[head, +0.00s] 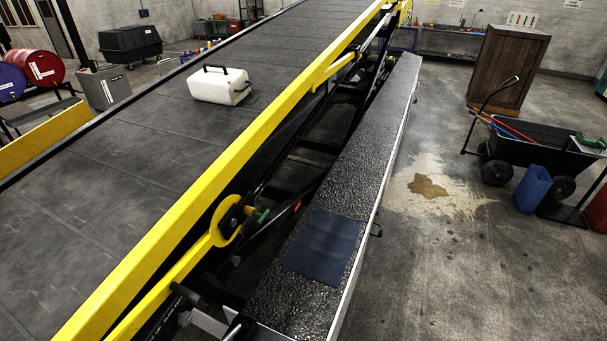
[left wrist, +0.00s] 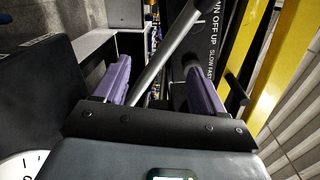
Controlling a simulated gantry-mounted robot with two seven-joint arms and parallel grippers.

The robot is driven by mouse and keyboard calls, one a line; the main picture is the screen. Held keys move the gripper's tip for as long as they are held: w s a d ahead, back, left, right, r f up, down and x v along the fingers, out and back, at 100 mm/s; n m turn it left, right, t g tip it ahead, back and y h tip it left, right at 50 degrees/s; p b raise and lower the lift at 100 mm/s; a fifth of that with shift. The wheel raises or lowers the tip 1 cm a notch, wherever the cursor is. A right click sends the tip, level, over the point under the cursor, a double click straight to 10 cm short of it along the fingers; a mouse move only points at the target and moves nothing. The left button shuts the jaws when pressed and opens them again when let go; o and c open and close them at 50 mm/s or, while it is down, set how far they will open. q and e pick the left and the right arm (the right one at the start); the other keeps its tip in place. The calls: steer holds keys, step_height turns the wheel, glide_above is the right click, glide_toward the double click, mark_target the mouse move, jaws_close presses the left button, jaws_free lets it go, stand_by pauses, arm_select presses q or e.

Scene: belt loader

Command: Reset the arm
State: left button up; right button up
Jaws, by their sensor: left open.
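My left gripper (left wrist: 160,84) shows in the left wrist view with its two purple fingers spread apart. A grey metal rod (left wrist: 165,55) runs at a slant through the view between the fingers. I cannot tell how far beyond the fingertips it lies, and neither finger visibly closes on it. A dark control panel (left wrist: 214,45) with white lettering, including "OFF", "UP" and "SLOW", stands just beyond the right finger. I cannot clearly make out either gripper in the head view. My right gripper is not in view.
The belt loader's dark belt (head: 130,160) carries a white case (head: 220,85) with a black handle. A yellow rail (head: 190,215) borders it. A textured black walkway (head: 345,165) with a blue-grey mat (head: 324,246) runs alongside.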

arm_select(q)
steer(key=s+d+f+g+h, duration=0.25)
steer(key=s+f, duration=0.35)
steer(key=s, duration=0.6)
steer(key=s+d+n+g+h, duration=0.1)
steer(key=s+d+g+h, duration=0.3)
steer(key=s+d, duration=0.5)
steer(key=s+d+n+g+h, duration=0.2)
steer(key=s+d+g+h, duration=0.3)
steer(key=s, duration=0.7)
steer(key=w+a+r+t+h, duration=0.1)
steer(key=w+a+r+t, duration=0.2)
steer(key=r, duration=0.4)
steer(key=w+a+r+t+h, duration=0.2)
steer(key=w+a+r+t, duration=0.1)
steer(key=w+a+r, duration=0.3)
steer(key=w+a+r+t+h, duration=0.2)
steer(key=w+a+r, duration=0.3)
steer(key=w+r, duration=0.3)
steer(key=shift+a+r+n+t+p, duration=0.15)
steer(key=shift+r+n+t+p, duration=0.3)
steer(key=shift+r+t, duration=0.3)
steer(key=shift+c, duration=0.2)
